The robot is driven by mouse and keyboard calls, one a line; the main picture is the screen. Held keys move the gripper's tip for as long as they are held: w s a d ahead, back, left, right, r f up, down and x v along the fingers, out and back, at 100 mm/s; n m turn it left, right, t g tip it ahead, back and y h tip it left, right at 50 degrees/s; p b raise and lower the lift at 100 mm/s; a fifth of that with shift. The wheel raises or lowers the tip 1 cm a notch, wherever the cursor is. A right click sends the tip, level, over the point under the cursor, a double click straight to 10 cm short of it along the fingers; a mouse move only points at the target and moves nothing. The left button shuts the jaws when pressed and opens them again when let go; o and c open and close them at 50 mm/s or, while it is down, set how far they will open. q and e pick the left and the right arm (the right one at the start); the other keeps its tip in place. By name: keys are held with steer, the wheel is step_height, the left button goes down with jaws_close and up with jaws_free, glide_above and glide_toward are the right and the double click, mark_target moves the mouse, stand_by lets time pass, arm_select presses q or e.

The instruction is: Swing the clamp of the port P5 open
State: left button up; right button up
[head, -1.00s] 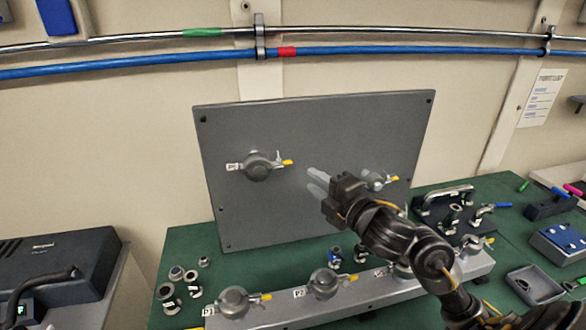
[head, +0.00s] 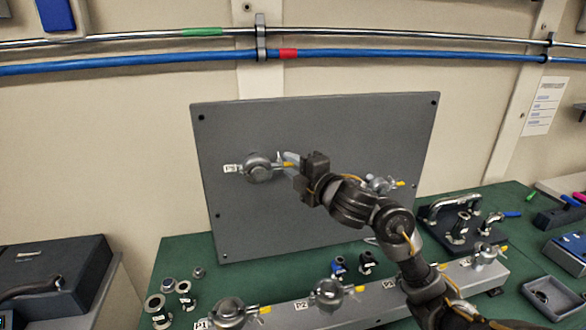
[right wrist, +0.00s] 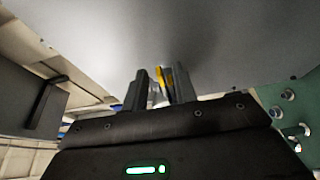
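Port P5 (head: 258,168) is a round grey clamped fitting on the left half of the upright grey panel, with its label (head: 232,168) to its left. Its clamp has a yellow-tipped tab (head: 284,165) on the right side. My right gripper (head: 286,160) is at that tab, coming from the right. In the right wrist view the yellow tab (right wrist: 164,80) lies between the two fingers of the gripper (right wrist: 161,88), nearer the right finger, with a gap on the left. The fingers partly hide the clamp's right side. My left gripper is not in view.
A second port (head: 380,185) is on the panel (head: 310,225), partly behind my right arm. Below, a grey rail (head: 290,312) carries several clamped ports, including P1 (head: 229,312) and P2 (head: 327,292). Loose fittings (head: 160,308) lie at the left of the green bench.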

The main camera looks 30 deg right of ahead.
steer(key=shift+c, duration=0.5)
steer(key=c, duration=0.5)
steer(key=shift+d, duration=0.1)
jaws_close()
steer(key=shift+r, duration=0.15)
steer(key=o, duration=0.6)
jaws_free()
